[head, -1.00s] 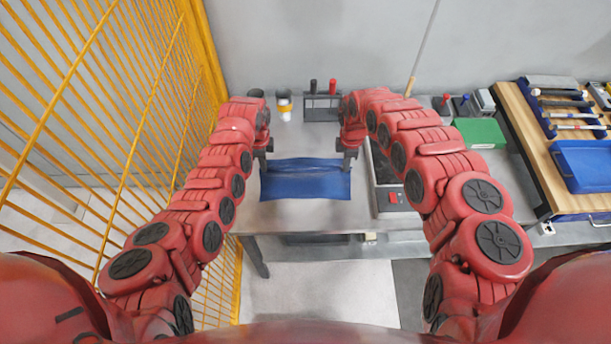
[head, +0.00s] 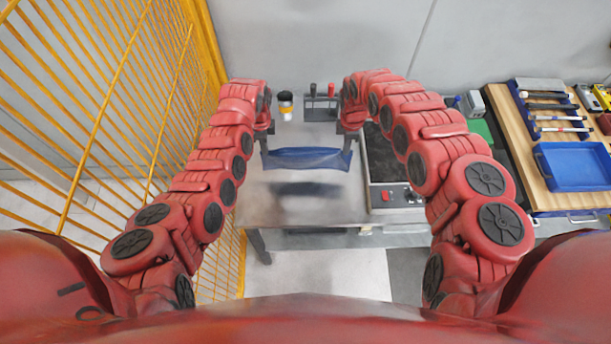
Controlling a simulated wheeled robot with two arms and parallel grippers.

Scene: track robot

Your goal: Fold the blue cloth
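The blue cloth (head: 308,159) is stretched between my two grippers in the head view, raised above the grey table. A gap and a dark blurred patch show on the table below it. My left gripper (head: 264,157) is at the cloth's left end and appears shut on it. My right gripper (head: 349,156) is at the right end and appears shut on it too. The cloth sags a little between them. The fingertips are small and partly merged with the cloth.
The table (head: 262,208) is clear in front of the cloth. A white and orange container (head: 286,106) and a small rack (head: 320,107) stand behind. A dark panel with a red button (head: 387,195) lies right. The yellow fence (head: 150,130) runs along the left.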

